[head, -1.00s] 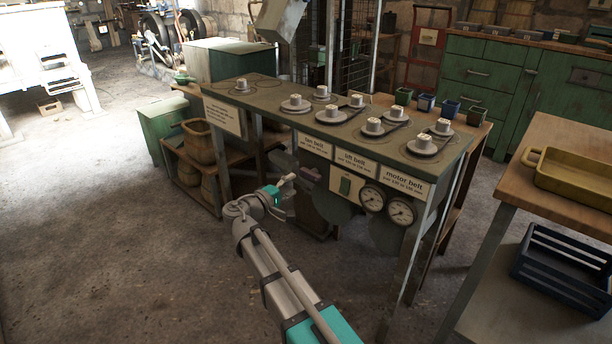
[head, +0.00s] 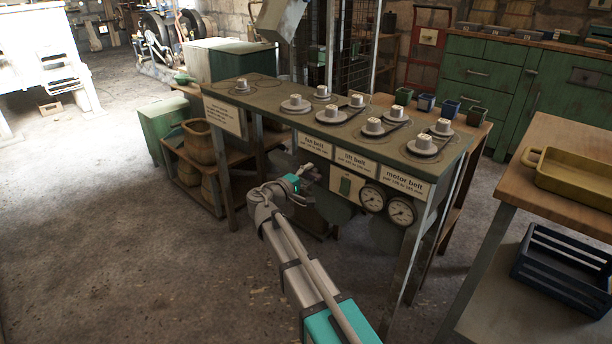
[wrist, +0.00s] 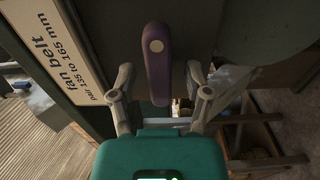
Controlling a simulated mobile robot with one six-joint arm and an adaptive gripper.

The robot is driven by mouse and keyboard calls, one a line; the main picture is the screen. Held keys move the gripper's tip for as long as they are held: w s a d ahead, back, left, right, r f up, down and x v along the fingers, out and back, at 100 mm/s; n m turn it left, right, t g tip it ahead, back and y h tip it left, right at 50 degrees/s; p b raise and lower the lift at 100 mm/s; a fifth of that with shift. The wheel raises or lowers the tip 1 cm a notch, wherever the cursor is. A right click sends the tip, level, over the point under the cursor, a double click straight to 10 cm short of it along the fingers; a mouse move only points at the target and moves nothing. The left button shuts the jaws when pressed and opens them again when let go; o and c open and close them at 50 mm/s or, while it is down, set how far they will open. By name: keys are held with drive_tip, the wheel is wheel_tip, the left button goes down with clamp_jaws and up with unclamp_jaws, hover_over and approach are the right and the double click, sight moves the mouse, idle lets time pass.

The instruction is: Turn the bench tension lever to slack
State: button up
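The tension lever (wrist: 157,70) is a purple bar with a round pale pivot cap near its upper end. In the wrist view it stands upright, between the two fingers of my gripper (wrist: 161,75). The fingers are open, one on each side, with a visible gap to the lever on both sides. In the head view my gripper (head: 308,169) is at the front of the green bench (head: 262,108), below the fan belt label (head: 314,146). It hides most of the lever there.
Bench legs stand on both sides. The floor in front is open.

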clamp_jaws()
drive_tip(key=shift+a, duration=0.15)
